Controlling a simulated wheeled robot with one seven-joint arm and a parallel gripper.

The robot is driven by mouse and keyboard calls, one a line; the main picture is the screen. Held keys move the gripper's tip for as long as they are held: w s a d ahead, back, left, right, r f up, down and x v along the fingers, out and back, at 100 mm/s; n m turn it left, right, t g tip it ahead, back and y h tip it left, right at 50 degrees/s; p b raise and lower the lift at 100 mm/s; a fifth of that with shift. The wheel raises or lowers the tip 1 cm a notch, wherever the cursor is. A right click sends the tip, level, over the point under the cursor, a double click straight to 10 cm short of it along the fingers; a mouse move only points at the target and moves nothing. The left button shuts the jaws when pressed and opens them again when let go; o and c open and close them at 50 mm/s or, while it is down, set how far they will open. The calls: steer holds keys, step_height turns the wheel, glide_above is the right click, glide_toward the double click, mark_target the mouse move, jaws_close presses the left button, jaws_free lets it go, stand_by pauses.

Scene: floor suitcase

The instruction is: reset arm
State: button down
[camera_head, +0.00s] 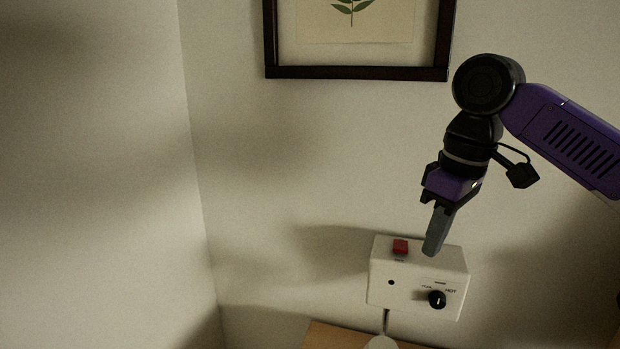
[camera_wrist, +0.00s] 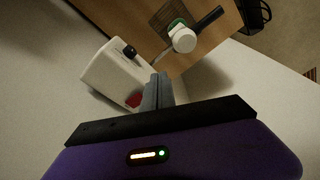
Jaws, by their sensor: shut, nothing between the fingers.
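My gripper (camera_head: 435,240) points down in the head view, its fingers together and empty. The fingertips are in front of or just over the top right part of a white box (camera_head: 415,295) with a red button (camera_head: 400,246) and a black knob (camera_head: 437,299). I cannot tell whether they touch it. In the wrist view the closed fingers (camera_wrist: 157,92) reach toward the same white box (camera_wrist: 105,75), with the red button (camera_wrist: 133,99) just left of them.
A framed plant picture (camera_head: 355,73) hangs on the wall above. Below the box is a wooden surface (camera_head: 325,335) with a white round object (camera_head: 381,343). In the wrist view a black wire-like object (camera_wrist: 252,14) stands past the wooden edge. The wall at left is clear.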

steer(key=w+a+r+m+t+y, duration=0.1)
steer(key=w+a+r+t+y, duration=0.3)
steer(key=a+t, duration=0.35)
steer(key=w+a+r+t+y, duration=0.2)
steer(key=w+a+t+y, duration=0.2)
steer(key=a+t+y, duration=0.3)
steer(key=s+d+f+m+t+h+b, duration=0.1)
steer(key=s+d+f+m+t+h, duration=0.1)
steer(key=s+d+f+m+h, duration=0.35)
steer(key=s+d+f+m+t+h, duration=0.2)
steer(key=s+f, duration=0.5)
steer(key=s, duration=0.1)
steer(key=s+d+f+m+t+h+b, duration=0.1)
steer(key=s+d+f+m+t+h, duration=0.2)
steer(key=s+f, duration=0.35)
steer(key=s+d+f+n+g+h+b, duration=0.1)
steer(key=s+f+g, duration=0.3)
steer(key=s, duration=1.2)
steer(key=s+d+f+n+g+b, duration=0.1)
steer(key=s+d+f+n+g, duration=0.1)
steer(key=s+f, duration=1)
steer(key=s+d+g, duration=0.1)
steer(key=s+g, duration=0.1)
steer(key=s, duration=0.2)
steer(key=shift+s+h, duration=0.2)
steer(key=shift+h, duration=0.15)
